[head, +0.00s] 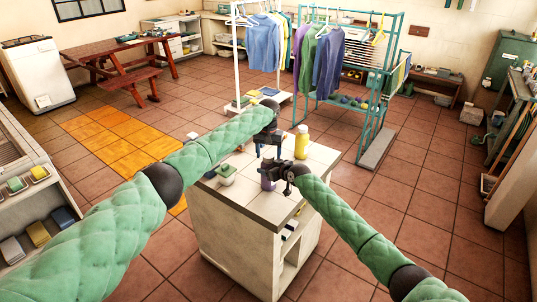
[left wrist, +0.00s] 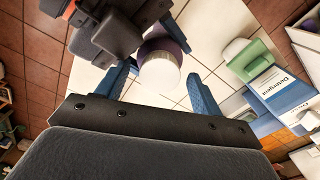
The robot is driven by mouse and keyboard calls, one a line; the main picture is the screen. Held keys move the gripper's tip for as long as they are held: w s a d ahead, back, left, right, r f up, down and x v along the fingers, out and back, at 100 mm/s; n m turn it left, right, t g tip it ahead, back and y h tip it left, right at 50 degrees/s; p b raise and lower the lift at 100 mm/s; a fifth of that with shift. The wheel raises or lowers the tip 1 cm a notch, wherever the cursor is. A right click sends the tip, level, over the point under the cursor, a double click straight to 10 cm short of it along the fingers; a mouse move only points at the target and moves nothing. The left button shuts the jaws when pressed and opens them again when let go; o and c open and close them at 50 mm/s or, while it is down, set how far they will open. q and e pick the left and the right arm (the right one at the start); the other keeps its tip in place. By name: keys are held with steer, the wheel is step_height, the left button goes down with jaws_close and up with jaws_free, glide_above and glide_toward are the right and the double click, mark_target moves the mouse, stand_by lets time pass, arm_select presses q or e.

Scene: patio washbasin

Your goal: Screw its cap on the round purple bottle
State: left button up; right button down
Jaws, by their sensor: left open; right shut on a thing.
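The round purple bottle (head: 267,183) stands near the front of the white-tiled counter top, partly hidden by my grippers in the head view. In the left wrist view the purple bottle (left wrist: 163,42) shows a white round cap (left wrist: 160,72) at its top; I cannot tell how tightly it sits. My right gripper (head: 287,172) is shut on the bottle from the right; its dark body (left wrist: 108,35) shows beside the bottle in the left wrist view. My left gripper (head: 270,153) is above the bottle, its blue fingers (left wrist: 160,78) open on either side of the cap, with visible gaps.
The tiled counter (head: 318,158) also holds a yellow bottle (head: 301,142) behind and a green container (head: 226,174) at the left. In the left wrist view a blue and white detergent box (left wrist: 278,92) stands close to the right finger. Clothes racks (head: 345,100) stand beyond the counter.

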arm_select(q)
step_height(320, 180, up, 12)
stand_by(0.6)
steer(key=shift+w, duration=0.1)
arm_select(e)
steer(key=shift+c, duration=1.6)
jaws_free()
arm_select(q)
steer(key=shift+f, duration=0.1)
steer(key=shift+f+b, duration=1.25)
steer(key=shift+b, duration=0.05)
arm_select(e)
steer(key=v, duration=0.7)
steer(key=shift+s+d, duration=0.25)
